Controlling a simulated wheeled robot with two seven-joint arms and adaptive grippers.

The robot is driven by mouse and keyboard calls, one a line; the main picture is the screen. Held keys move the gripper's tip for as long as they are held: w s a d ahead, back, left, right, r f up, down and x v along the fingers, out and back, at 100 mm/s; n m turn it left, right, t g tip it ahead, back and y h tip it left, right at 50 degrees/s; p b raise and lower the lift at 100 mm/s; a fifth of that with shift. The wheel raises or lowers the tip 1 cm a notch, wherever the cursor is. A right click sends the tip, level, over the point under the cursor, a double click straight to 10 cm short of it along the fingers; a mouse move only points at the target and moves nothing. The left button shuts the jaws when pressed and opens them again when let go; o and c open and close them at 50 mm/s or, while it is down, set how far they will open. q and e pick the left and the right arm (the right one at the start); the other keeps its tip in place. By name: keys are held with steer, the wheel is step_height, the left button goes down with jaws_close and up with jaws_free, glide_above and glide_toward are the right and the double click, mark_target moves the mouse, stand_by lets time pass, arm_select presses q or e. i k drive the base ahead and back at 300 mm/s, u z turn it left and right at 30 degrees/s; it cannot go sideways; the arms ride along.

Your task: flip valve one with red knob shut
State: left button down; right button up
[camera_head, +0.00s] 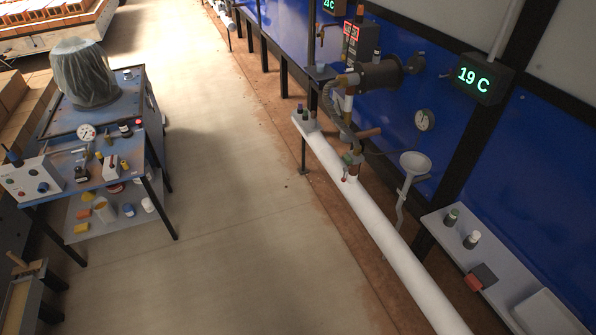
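A valve assembly (352,158) stands on the long white pipe along the blue wall, right of the picture's middle. A small red part (345,178), perhaps the red knob, shows low on it, too small to tell its position. A brownish bar (368,132) sticks out to the right just above the valve. I cannot tell whether the valve is open or shut. Neither of my grippers shows in this view.
The white pipe (395,245) runs down to the lower right. A blue workbench (100,180) stands left. The floor (235,235) between is clear.

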mark_target(345, 169)
steer(key=u, duration=0.25)
steer(key=i, duration=0.65)
steer(key=z, duration=0.45)
steer(key=i, duration=0.75)
steer(key=z, duration=0.7)
